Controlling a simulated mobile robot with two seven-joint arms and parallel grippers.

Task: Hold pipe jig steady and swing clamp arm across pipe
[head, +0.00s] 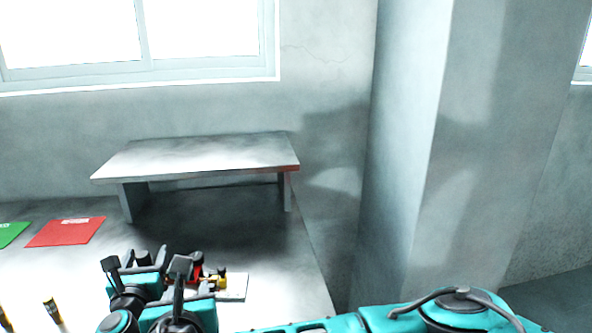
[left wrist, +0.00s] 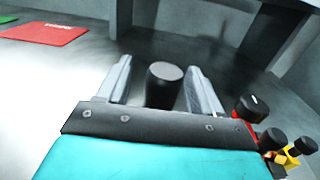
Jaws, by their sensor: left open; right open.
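The pipe jig, with red, yellow and black parts (head: 221,282), stands on a pale plate (head: 237,286) near the table's right edge, partly hidden by my grippers. Its black knobs also show at the right of the left wrist view (left wrist: 275,139). My left gripper (head: 147,258) is open. In the left wrist view its fingers (left wrist: 163,78) stand on either side of a black upright cylinder (left wrist: 164,88), with gaps visible. My right gripper (head: 194,288) is open, to the right of the left one, just in front of the jig. I cannot make out the pipe or clamp arm clearly.
A red mat (head: 66,232) and a green mat (head: 10,233) lie at the table's left. A raised bench shelf (head: 205,152) stands at the back. Yellow-and-black pieces (head: 53,311) stand at front left. A concrete pillar (head: 405,150) rises to the right.

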